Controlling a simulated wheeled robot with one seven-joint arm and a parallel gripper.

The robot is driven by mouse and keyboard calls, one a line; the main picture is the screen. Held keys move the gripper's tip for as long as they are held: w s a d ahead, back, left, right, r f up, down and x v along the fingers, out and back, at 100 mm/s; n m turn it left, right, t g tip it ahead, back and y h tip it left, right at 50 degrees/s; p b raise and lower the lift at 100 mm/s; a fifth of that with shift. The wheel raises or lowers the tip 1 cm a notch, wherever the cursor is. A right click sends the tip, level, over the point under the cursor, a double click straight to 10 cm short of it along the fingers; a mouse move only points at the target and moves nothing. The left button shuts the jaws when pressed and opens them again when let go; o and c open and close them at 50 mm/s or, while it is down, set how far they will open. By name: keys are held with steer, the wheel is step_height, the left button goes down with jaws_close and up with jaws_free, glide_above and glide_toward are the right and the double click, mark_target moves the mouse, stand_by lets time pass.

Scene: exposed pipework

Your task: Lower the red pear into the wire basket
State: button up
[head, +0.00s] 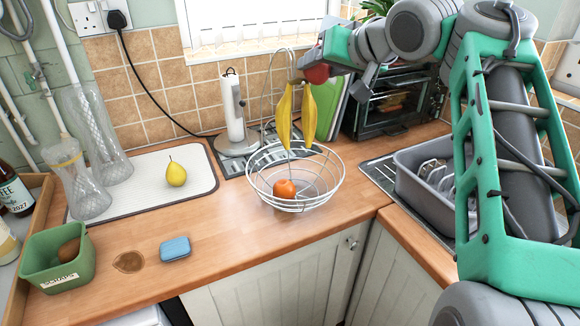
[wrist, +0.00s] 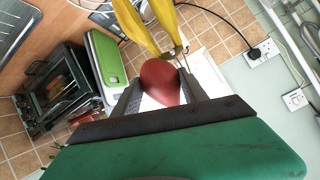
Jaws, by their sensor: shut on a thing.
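The red pear (head: 317,74) is held in my gripper (head: 314,66), high over the back of the counter, beside the top of the hanging bananas (head: 284,113). In the wrist view the red pear (wrist: 160,83) sits between the two dark fingers, shut on its sides. The white wire basket (head: 258,190) stands on the wooden counter, below and a little left of my gripper. An orange (head: 285,188) lies inside it. The bananas hang from a hook above the basket and also show close by in the wrist view (wrist: 138,27).
A yellow pear (head: 176,172) stands on a white mat left of the basket. A paper towel roll (head: 234,108) stands behind. A grey dish tub (head: 410,182) is at right, before a toaster oven (head: 392,104). A blue sponge (head: 175,248) and green scraps bin (head: 58,263) are at front left.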

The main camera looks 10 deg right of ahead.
steer(key=shift+f+b, duration=10.05)
steer(key=shift+f, duration=3.1)
steer(key=o, duration=1.6)
